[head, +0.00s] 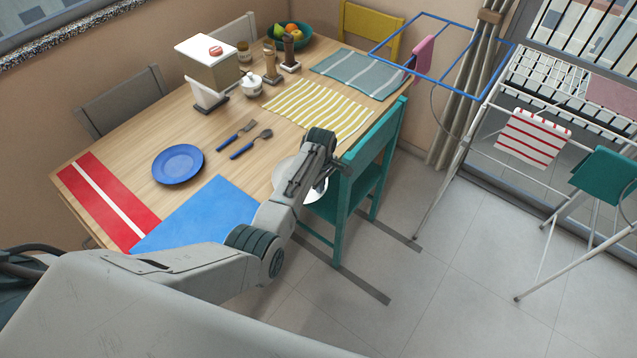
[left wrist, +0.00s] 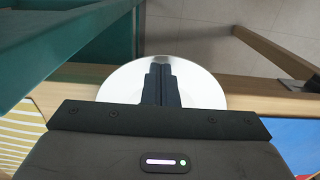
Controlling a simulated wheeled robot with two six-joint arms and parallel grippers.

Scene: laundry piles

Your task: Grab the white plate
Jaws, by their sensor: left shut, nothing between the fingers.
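The white plate (head: 284,174) lies at the table's right edge in the head view, beside the teal chair, partly hidden by my left arm. In the left wrist view the plate (left wrist: 120,84) is a pale disc behind my fingers, and it overlaps the wooden table edge. My left gripper (left wrist: 162,72) is shut and empty, with its dark fingers together in front of the plate's middle. I cannot tell whether the fingertips touch the plate. My right gripper is not in view.
The teal chair (head: 350,190) stands close against the table beside my left wrist. A blue plate (head: 178,164), a fork (head: 236,134), a spoon (head: 251,144) and a blue placemat (head: 200,216) lie left of my arm. A striped yellow placemat (head: 318,108) lies beyond.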

